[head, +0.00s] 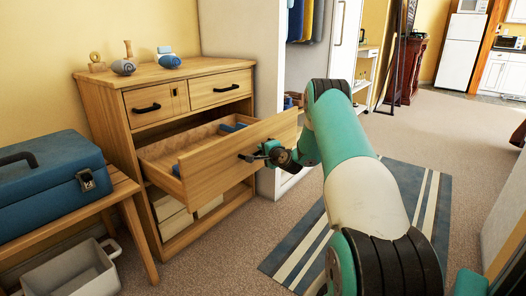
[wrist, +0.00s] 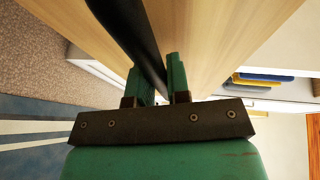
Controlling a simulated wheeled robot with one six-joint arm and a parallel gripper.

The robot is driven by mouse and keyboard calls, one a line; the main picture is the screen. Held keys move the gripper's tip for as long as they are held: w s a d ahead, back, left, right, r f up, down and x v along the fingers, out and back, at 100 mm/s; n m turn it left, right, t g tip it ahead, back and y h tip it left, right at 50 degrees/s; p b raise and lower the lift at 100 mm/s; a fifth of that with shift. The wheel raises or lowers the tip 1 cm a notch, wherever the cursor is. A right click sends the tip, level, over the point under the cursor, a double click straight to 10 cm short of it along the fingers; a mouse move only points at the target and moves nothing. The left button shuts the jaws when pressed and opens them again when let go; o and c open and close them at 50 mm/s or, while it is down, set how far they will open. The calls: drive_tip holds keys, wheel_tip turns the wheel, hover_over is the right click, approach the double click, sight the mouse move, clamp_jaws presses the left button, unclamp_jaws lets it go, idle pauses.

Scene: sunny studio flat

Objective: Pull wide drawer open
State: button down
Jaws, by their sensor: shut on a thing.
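The wide drawer (head: 225,165) of the wooden dresser (head: 118,122) is pulled well out, below two small closed drawers. Its inside shows, with blue items (head: 232,127) toward the back right. My gripper (head: 262,153) is at the drawer's front, shut on its black handle (head: 243,157). In the wrist view the dark handle bar (wrist: 138,38) runs between the green fingers of my gripper (wrist: 158,82), close to the wooden drawer front (wrist: 205,35).
A blue toolbox (head: 45,185) rests on a wooden bench (head: 75,215) at left, with a grey bin (head: 70,272) below. Small ornaments (head: 124,65) stand on the dresser. A striped rug (head: 300,250) lies on the floor at right. Open carpet extends behind it.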

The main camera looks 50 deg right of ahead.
drive_tip(key=c, duration=1.1)
unclamp_jaws()
drive_tip(key=p+v, duration=0.1)
drive_tip(key=v, duration=1.6)
drive_tip(key=shift+s+a, duration=0.1)
drive_tip(key=shift+s, duration=0.05)
